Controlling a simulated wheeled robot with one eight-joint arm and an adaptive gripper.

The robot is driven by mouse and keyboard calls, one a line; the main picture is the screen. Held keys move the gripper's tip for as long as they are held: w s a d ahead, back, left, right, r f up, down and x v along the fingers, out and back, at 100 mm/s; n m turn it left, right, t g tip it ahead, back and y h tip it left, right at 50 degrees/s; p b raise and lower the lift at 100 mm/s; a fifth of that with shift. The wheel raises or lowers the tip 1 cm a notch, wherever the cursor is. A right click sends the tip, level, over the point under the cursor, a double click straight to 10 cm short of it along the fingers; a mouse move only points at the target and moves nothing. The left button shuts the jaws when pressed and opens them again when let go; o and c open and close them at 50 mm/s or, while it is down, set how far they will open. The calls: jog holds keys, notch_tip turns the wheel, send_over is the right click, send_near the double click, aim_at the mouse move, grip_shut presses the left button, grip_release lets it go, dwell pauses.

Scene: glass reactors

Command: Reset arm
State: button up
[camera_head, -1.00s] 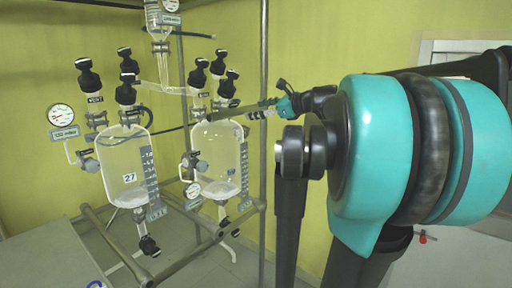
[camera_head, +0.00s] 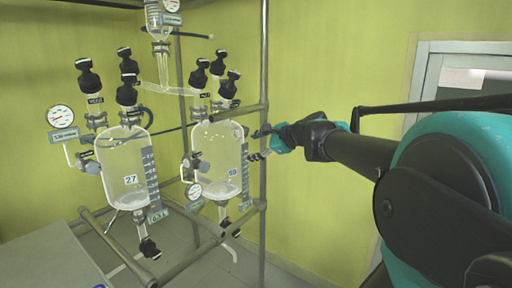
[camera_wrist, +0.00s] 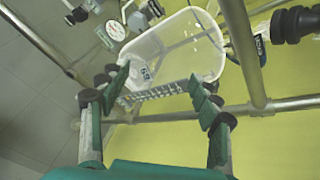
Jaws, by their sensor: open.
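My gripper (camera_head: 257,144) is open and empty. In the camera_head view it points left, at the right side of the reactor marked with a number plate (camera_head: 222,160). In the camera_wrist view my gripper (camera_wrist: 161,84) has its two fingers spread apart. The same clear reactor vessel (camera_wrist: 180,45) shows beyond and between them, with its scale strip across the gap. I cannot tell how far the fingertips are from the glass.
The reactor marked 27 (camera_head: 125,168) stands to the left, with black-handled valves and a pressure gauge (camera_head: 61,116). A metal pipe frame (camera_head: 264,200) surrounds the reactors. A grey table (camera_head: 45,262) is at lower left.

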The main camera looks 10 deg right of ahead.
jog(key=shift+f, duration=0.1)
jog(key=s+d+f+n+g+h, duration=0.15)
jog(key=s+f+n, duration=0.3)
jog(key=f, duration=0.45)
jog(key=s+f+n+g+h, duration=0.2)
jog(key=s+f+n, duration=0.25)
jog(key=f, duration=0.55)
jog(key=s+d+f+n+g+h, duration=0.1)
jog(key=s+d+f+n+h, duration=0.1)
jog(key=s+d+f+n, duration=0.2)
jog(key=s+d+f+n+g+h, duration=0.1)
jog(key=s+d+f+n+h, duration=0.2)
jog(key=s+f, duration=0.6)
notch_tip(320, 180, down, 2)
jog(key=d+n, duration=0.1)
jog(key=n, duration=0.1)
jog(key=shift+d+n, duration=0.3)
jog(key=shift+d, duration=0.05)
